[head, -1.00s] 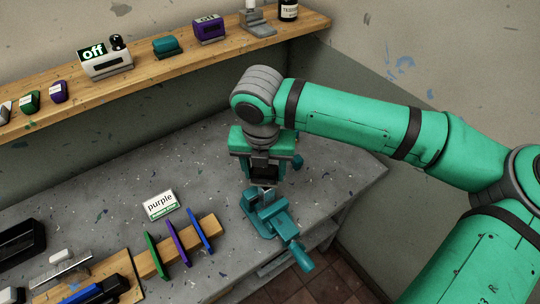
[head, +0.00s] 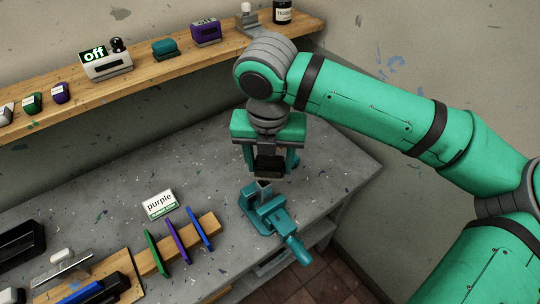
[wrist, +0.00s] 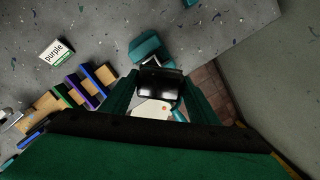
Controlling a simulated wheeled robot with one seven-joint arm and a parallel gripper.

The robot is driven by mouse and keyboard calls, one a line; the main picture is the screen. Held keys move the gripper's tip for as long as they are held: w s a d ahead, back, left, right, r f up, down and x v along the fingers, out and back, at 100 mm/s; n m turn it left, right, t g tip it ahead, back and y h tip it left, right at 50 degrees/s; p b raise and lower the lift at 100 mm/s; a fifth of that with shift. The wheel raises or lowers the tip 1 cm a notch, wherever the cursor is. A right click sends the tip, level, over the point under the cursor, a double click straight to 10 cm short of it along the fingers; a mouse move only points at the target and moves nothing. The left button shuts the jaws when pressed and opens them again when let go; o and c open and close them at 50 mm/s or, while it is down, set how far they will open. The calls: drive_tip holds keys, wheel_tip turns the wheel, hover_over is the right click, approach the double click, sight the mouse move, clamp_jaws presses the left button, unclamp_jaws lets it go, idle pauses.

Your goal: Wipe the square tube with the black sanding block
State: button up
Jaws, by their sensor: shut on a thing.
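My gripper (head: 270,166) points down, its green fingers shut on the black sanding block (head: 270,163). The block also shows between the fingers in the wrist view (wrist: 160,84). The square tube (head: 264,186), small and grey, stands upright in the jaws of the teal vise (head: 268,212) on the bench. The block is just above and behind the tube in the head view, with a small gap seen between them.
A "purple" sign (head: 159,204) stands left of the vise, near a wooden rack (head: 208,227) with green, purple and blue upright pieces. The vise handle (head: 298,250) sticks out over the bench's front edge. A shelf (head: 150,67) with several small devices runs along the back wall.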

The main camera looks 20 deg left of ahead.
drive_tip(key=shift+a+r, duration=0.2)
drive_tip(key=shift+r, duration=0.7)
